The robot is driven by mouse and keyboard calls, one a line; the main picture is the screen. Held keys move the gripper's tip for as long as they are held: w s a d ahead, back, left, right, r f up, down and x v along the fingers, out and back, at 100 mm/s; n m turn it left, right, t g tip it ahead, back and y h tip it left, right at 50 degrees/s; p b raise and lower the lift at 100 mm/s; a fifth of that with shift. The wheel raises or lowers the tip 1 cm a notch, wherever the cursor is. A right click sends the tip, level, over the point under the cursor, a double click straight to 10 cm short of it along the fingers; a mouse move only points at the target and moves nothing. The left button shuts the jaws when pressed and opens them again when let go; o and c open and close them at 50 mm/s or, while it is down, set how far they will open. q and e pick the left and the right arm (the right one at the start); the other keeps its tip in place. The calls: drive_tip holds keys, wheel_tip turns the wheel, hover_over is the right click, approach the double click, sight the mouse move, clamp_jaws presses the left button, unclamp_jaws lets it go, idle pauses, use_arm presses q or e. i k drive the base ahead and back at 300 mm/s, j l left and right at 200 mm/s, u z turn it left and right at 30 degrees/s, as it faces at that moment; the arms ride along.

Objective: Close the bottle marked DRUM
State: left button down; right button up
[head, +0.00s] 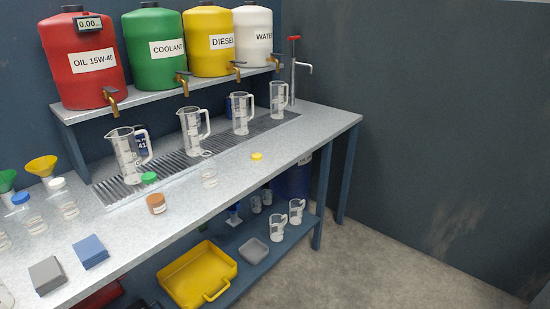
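No bottle label reading DRUM is legible in the head view. At the left stand a blue-capped bottle (30,218) and a white-capped bottle (66,203). Neither of my grippers is in view.
Several clear measuring jugs (127,158) stand along the grating (160,173) under the shelf of coloured tanks (84,63) with taps. Grey (47,275) and blue (90,251) blocks lie at the front left. A yellow tray (198,275) is below.

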sight(207, 166)
drive_tip(key=i+l+u, duration=0.1)
drive_tip(key=u, duration=0.25)
drive_tip(key=i+l+u, duration=0.1)
drive_tip(key=u, duration=0.2)
drive_tip(key=i+l+u, duration=0.1)
drive_tip(key=u, duration=0.25)
drive_tip(key=i+l+u, duration=0.1)
drive_tip(key=l, duration=0.3)
drive_tip(key=i+l+u, duration=0.1)
drive_tip(key=l, duration=0.25)
drive_tip(key=i+l, duration=0.2)
drive_tip(key=l, duration=0.2)
drive_tip(key=i+l+u, duration=0.15)
drive_tip(key=l, duration=0.25)
